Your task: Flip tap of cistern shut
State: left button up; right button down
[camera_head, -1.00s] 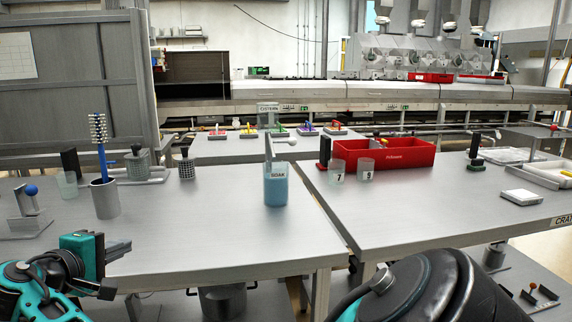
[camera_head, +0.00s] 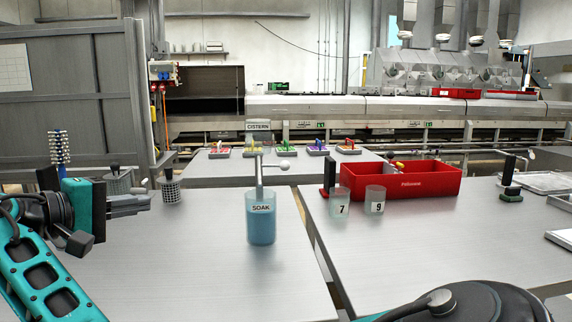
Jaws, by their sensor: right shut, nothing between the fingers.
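A white CISTERN sign (camera_head: 258,125) stands past the middle of the near left table. Below it a thin grey upright (camera_head: 259,175) carries a tap lever that sticks out to the right, ending in a white ball (camera_head: 285,166). A clear beaker of blue liquid labelled SOAK (camera_head: 261,220) stands in front of and under it; where the upright's foot rests is hidden.
A red bin (camera_head: 410,184) and beakers marked 7 (camera_head: 339,202) and 9 (camera_head: 375,200) stand on the right table. A mesh cup (camera_head: 172,190) is just beyond my gripper. The tabletop between gripper and SOAK beaker is clear. My dark arm part fills the lower right.

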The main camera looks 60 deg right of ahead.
aim_at(285, 166)
jog(key=l, duration=1.3)
jog(key=k, duration=0.05)
